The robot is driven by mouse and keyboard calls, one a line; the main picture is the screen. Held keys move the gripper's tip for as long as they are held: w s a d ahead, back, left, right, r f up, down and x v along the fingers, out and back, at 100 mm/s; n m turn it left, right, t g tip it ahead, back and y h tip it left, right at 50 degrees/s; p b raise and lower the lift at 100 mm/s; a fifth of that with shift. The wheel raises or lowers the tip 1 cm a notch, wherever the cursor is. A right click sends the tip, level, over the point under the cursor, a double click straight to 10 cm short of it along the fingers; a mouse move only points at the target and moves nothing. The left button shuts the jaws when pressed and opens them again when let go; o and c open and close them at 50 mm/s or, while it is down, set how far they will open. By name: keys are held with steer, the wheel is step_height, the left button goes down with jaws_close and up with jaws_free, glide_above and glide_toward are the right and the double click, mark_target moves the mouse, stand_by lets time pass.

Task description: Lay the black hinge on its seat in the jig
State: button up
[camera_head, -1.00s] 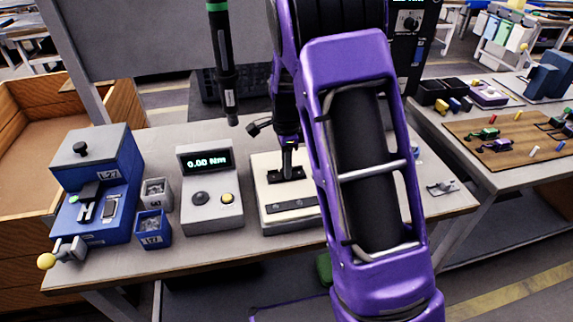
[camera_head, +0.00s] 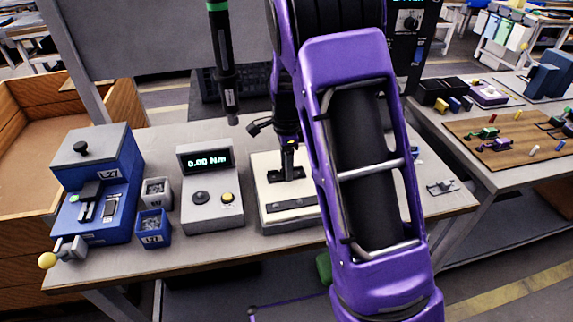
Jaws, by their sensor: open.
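The cream jig block (camera_head: 262,193) stands on the workbench, right of the torque meter, with its right part hidden behind my purple arm. A flat dark piece (camera_head: 274,177), apparently the black hinge, lies on the jig's upper face. Two dark bars (camera_head: 286,206) show near the jig's front edge. My gripper (camera_head: 288,173) points down over the dark piece, its tips at or just above it. It is open. The tips are small and dark, so I cannot tell whether they touch the piece or whether it lies flat in its seat.
The torque meter (camera_head: 211,197) reads 0.00 Nm. Left of it stand a grey bin (camera_head: 155,190), a blue bin (camera_head: 154,230) and a blue fixture (camera_head: 97,150). A black screwdriver (camera_head: 225,70) hangs above the bench. A small metal part (camera_head: 442,187) lies at the right.

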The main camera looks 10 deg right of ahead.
step_height(320, 180, up, 18)
steer(key=p, duration=0.2)
steer(key=shift+f, duration=0.25)
